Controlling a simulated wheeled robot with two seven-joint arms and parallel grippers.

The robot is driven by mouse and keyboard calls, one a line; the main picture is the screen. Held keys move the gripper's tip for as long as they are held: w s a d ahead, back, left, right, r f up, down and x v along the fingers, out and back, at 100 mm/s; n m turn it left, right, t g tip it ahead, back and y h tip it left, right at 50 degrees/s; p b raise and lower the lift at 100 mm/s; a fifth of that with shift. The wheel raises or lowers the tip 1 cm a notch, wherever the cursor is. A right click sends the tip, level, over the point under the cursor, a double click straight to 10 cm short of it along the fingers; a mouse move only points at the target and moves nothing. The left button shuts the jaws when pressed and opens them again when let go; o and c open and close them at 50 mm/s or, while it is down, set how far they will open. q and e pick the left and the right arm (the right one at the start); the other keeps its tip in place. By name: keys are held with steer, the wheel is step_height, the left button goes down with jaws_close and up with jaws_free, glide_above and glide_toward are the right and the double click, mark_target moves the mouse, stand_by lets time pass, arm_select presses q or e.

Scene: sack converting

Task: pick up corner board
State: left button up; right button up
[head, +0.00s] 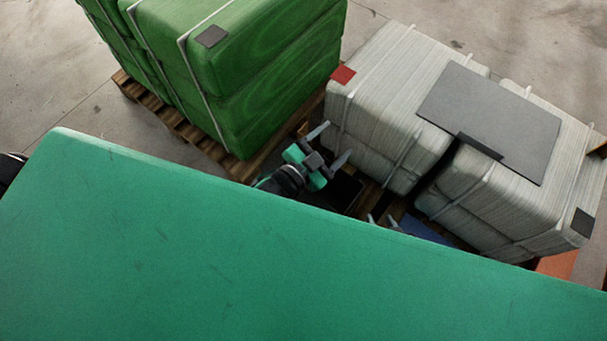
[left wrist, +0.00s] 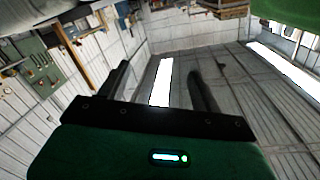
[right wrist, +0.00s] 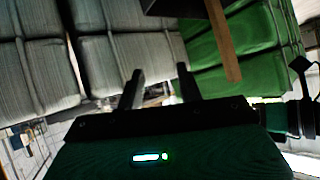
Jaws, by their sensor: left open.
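Small flat corner pieces lie on the sacks: a dark one (head: 211,36) on the green stack, a red one (head: 343,75) and another dark one (head: 582,222) on the pale stack. A dark strip (head: 480,146) sits at the near edge of a grey sheet (head: 495,115). I cannot tell which is the corner board. My left gripper (head: 331,146) is open and empty, between the two stacks. My right gripper (head: 381,221) is low beside the pale stack, mostly hidden by the green surface; in the right wrist view its fingers (right wrist: 160,80) are apart with nothing held.
Strapped green sacks (head: 265,65) stand on a wooden pallet (head: 185,128). Strapped pale sacks (head: 385,80) stand to the right. A large green surface (head: 250,260) fills the foreground and blocks the view below. Concrete floor (head: 40,70) is clear at far left.

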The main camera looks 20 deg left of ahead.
arm_select(q)
steer(key=w+d+r+m+t+h, duration=0.15)
steer(key=d+r+m+h, duration=0.25)
steer(key=r+m+h, duration=0.4)
steer(key=s+d+r+m+g+h+b, duration=0.25)
steer(key=d+r+m+g+h, duration=0.5)
steer(key=m+g, duration=0.7)
steer(key=m+g+y+b, duration=0.3)
steer(key=m+y+b, duration=0.1)
steer(key=m+y, duration=2.05)
glide_above(305, 130)
step_height(305, 130, down, 18)
steer(key=m+h, duration=0.1)
steer(key=f, duration=0.1)
steer(key=s+f+b, duration=0.1)
steer(key=f, duration=0.1)
steer(key=shift+d+f, duration=0.15)
steer(key=shift+f, duration=0.55)
steer(key=c, duration=1.4)
arm_select(e)
step_height(305, 130, up, 11)
steer(key=w+a+t+y, duration=0.1)
steer(key=w+t+y, duration=0.1)
steer(key=t, duration=0.4)
steer(key=shift+w+a+m, duration=0.15)
steer(key=shift+w+m, duration=0.1)
steer(key=shift+m, duration=0.05)
